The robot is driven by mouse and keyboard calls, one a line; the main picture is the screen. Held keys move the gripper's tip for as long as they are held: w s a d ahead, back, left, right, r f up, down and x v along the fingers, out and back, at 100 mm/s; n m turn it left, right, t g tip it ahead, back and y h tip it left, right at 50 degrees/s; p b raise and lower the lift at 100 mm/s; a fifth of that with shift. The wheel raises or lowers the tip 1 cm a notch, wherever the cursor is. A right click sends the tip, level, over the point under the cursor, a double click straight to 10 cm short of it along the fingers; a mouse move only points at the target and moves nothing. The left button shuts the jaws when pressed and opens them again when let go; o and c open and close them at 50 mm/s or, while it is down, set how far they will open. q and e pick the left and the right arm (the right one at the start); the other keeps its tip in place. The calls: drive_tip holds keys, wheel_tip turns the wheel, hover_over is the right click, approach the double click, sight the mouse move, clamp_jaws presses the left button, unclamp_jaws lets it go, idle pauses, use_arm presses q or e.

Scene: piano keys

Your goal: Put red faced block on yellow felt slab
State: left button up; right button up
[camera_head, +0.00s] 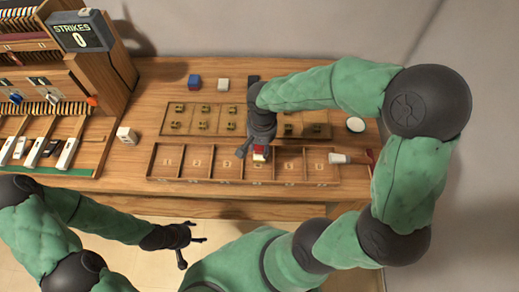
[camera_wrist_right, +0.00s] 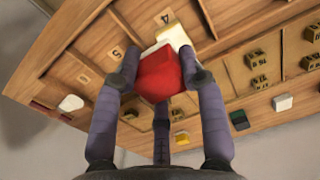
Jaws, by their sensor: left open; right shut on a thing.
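My right gripper (camera_head: 257,150) is shut on the red faced block (camera_head: 260,150), over the middle of the numbered tray (camera_head: 228,181). In the right wrist view the block's red face (camera_wrist_right: 160,76) shows between the gripper's fingers, with a white side beyond it. A small yellow patch (camera_wrist_right: 178,35) shows beside the block near number 4; I cannot tell whether it is the yellow felt slab or a face of the block. Whether the block touches anything below is hidden. My left gripper (camera_head: 194,242) is open and empty, off the table's front edge.
Another white block (camera_head: 126,135) stands left of the tray. A white cup-like thing (camera_head: 339,158) lies at the tray's right end. The piano mechanism (camera_head: 50,110) fills the left.

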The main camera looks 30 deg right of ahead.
drive_tip(key=w+f, duration=0.1)
drive_tip(key=w+d+f+b, duration=0.1)
drive_tip(key=f, duration=0.1)
drive_tip(key=w+f, duration=0.1)
drive_tip(key=f, duration=0.1)
drive_tip(key=shift+w+d, duration=0.25)
drive_tip(key=shift+w, duration=0.05)
drive_tip(key=shift+w+f+b, duration=0.15)
drive_tip(key=shift+f+b, duration=0.55)
drive_tip(key=shift+f, duration=1)
drive_tip(key=shift+f, duration=0.2)
drive_tip(key=o, duration=0.9)
drive_tip(key=shift+o, duration=0.2)
drive_tip(key=shift+r, duration=0.15)
drive_tip(key=shift+d+r, duration=0.1)
drive_tip(key=shift+r, duration=0.25)
wheel_tip(320, 180, up, 12)
drive_tip(key=p, duration=0.3)
drive_tip(key=shift+f, duration=0.25)
